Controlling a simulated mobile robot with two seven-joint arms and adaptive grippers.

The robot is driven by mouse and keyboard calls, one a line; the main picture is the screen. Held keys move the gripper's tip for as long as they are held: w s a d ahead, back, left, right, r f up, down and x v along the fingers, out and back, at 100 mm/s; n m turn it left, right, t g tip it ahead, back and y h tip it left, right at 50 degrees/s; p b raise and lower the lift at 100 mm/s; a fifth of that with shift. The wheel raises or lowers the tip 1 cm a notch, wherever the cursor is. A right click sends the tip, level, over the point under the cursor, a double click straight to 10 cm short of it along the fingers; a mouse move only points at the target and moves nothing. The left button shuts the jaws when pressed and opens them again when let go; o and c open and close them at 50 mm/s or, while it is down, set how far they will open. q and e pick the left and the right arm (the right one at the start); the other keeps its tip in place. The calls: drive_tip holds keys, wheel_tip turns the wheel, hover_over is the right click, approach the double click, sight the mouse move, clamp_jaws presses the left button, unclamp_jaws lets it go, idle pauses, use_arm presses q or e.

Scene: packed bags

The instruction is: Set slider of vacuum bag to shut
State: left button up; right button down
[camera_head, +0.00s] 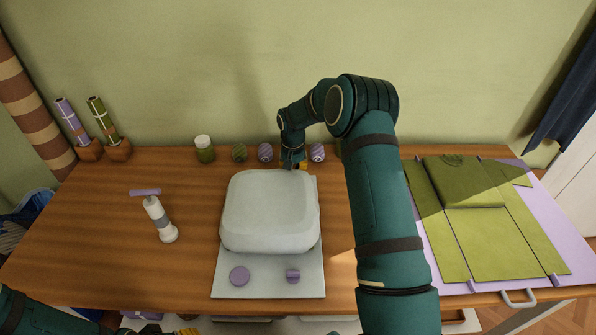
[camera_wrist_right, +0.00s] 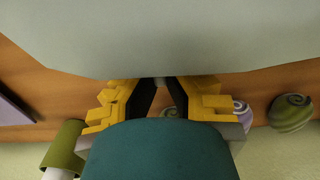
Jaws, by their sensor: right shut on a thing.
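The vacuum bag (camera_head: 270,212) is a pale, puffed-up block on the middle of the table. Its flat front flap (camera_head: 265,268) carries a round purple disc (camera_head: 239,276) and a smaller purple piece (camera_head: 293,276). My right gripper (camera_head: 299,166) is at the bag's far edge, right of its middle. In the right wrist view its fingertips (camera_wrist_right: 161,84) close on a small pale piece at the bag's edge, apparently the slider; the fingers hide most of it. My left gripper (camera_head: 187,331) shows only as a yellow bit at the bottom edge.
A green jar (camera_head: 204,150) and several swirled balls (camera_head: 265,152) line the back by the wall. Rolls in holders (camera_head: 75,125) stand back left. A green folded cloth (camera_head: 465,205) lies on a purple board at right.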

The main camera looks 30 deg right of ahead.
drive_tip(key=w+a, duration=0.2)
drive_tip(key=a, duration=0.2)
drive_tip(key=w+a, duration=0.2)
drive_tip(key=a, duration=0.1)
drive_tip(key=w+a, duration=0.3)
drive_tip(key=a, duration=0.1)
drive_tip(key=shift+a+f, duration=0.1)
drive_tip(key=shift+a, duration=0.25)
drive_tip(key=shift+s, duration=0.1)
drive_tip(key=c, duration=1)
unclamp_jaws()
wheel_tip(320, 180, up, 12)
drive_tip(key=shift+r, duration=0.1)
